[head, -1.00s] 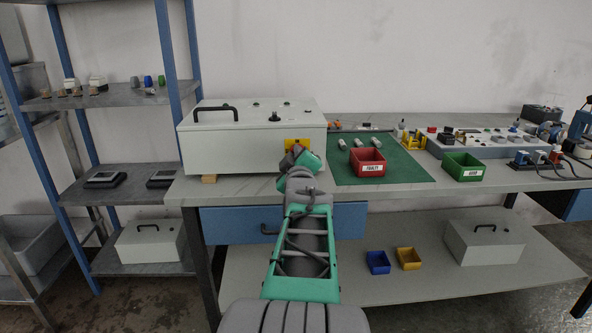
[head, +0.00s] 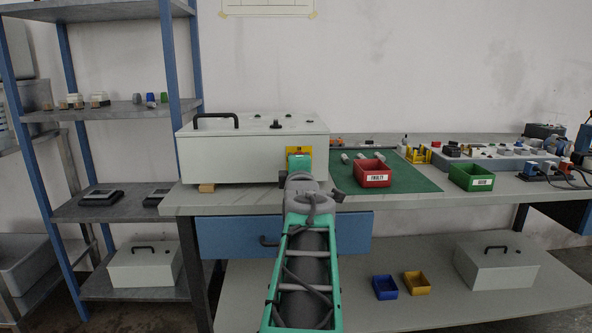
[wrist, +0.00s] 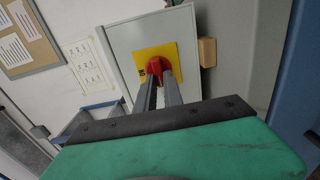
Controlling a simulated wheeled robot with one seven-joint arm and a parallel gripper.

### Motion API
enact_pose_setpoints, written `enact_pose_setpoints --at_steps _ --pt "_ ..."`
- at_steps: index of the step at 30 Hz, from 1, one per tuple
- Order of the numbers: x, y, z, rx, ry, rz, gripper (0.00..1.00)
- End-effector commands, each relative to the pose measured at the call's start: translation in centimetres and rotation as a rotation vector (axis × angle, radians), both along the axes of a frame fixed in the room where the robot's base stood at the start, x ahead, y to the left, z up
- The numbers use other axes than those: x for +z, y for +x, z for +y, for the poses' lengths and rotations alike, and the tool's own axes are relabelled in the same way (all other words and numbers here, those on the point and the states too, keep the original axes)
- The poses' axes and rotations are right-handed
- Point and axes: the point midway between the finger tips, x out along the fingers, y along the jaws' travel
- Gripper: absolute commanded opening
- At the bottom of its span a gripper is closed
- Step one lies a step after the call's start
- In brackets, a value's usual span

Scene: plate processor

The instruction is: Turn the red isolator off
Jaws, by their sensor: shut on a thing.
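The red isolator (wrist: 155,66) is a red knob on a yellow plate (wrist: 178,52) on the front of the light grey box. My gripper (wrist: 158,80) is shut on the red knob, with one finger on each side of it in the wrist view. In the head view, my gripper (head: 299,162) hides the knob. The top of the yellow plate (head: 299,149) shows above it at the right end of the front of the grey box (head: 230,158). The knob's exact angle is hard to tell.
A red bin (head: 373,180), a green mat (head: 420,181) and a green bin (head: 472,184) lie right of the box. A blue drawer (head: 345,232) is under the bench top. A shelf rack (head: 100,113) stands at the left.

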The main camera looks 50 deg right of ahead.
Motion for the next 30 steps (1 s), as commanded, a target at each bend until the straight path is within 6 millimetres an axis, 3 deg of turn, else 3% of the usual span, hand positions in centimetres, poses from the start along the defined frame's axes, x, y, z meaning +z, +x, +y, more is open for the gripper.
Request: enact_pose_setpoints --at_steps 14,15,22,30 --pt "-0.09 -0.05 -0.06 -0.002 -0.009 0.013 0.0" --pt "-0.09 -0.05 -0.06 -0.002 -0.009 0.013 0.14" --pt "-0.06 0.01 -0.01 0.0 -0.008 0.011 0.33" --pt "0.03 -0.1 0.16 0.0 -0.009 0.011 0.34"
